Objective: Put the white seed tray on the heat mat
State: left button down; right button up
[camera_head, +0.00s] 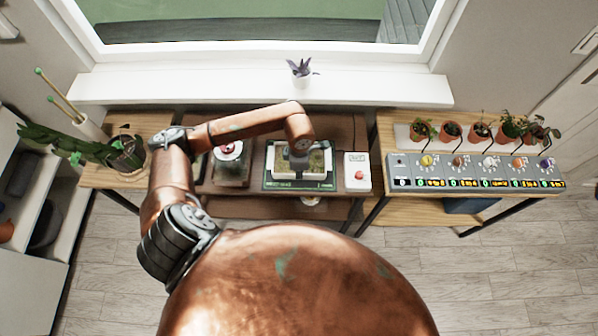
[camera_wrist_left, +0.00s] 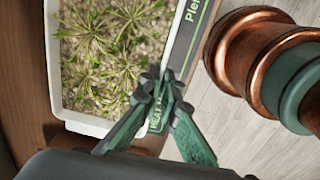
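The white seed tray (camera_head: 327,160), filled with gritty soil and small green seedlings, is over the dark heat mat (camera_head: 300,186) on the brown middle table. The mat's lettered edge strip shows along the front. In the left wrist view the tray (camera_wrist_left: 52,60) fills the upper left, with the mat's strip (camera_wrist_left: 190,35) beside it. My left gripper (camera_head: 299,158) reaches down at the tray. In the wrist view its green fingertips (camera_wrist_left: 161,82) come close together at the tray's rim and look shut on it. Whether the tray touches the mat is hidden. My right gripper is out of view.
A white box with a red button (camera_head: 358,173) stands right of the mat. A glass container with a red-topped item (camera_head: 231,163) stands left. A knob panel (camera_head: 475,172) and several potted plants are on the right table.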

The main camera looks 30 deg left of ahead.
pick_arm(q)
jog(key=shift+f, duration=0.2)
jog(key=c, duration=2.2)
grip_release()
jog(key=shift+o, duration=0.2)
notch_tip(320, 180, up, 12)
jog(key=shift+r, duration=0.15)
jog(key=shift+s+d, duration=0.1)
jog(key=shift+d, duration=0.05)
